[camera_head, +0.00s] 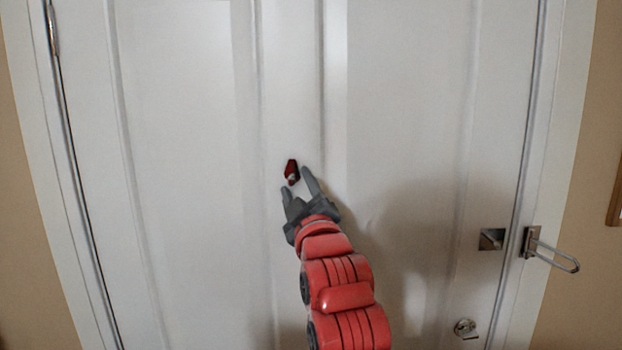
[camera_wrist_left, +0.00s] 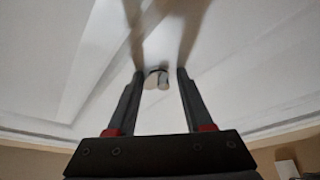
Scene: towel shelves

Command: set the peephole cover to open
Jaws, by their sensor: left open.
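The peephole cover (camera_head: 291,171) is a small dark red piece with a pale spot at its lower end, on the middle of the white door. In the left wrist view, a small rounded grey and whitish piece (camera_wrist_left: 157,79) at the peephole shows between my fingertips. My left gripper (camera_head: 295,181) is open, with its fingertips on either side of the cover's lower end. In the left wrist view the two fingers (camera_wrist_left: 160,74) stand apart, with a gap on each side of the piece. I cannot tell whether a finger touches it. My right gripper is not in view.
The white panelled door (camera_head: 190,130) fills most of the view. A metal latch plate (camera_head: 491,239) and a swing-bar guard (camera_head: 552,252) are at the right edge. A round metal knob (camera_head: 465,328) is below them. The door face around the cover is clear.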

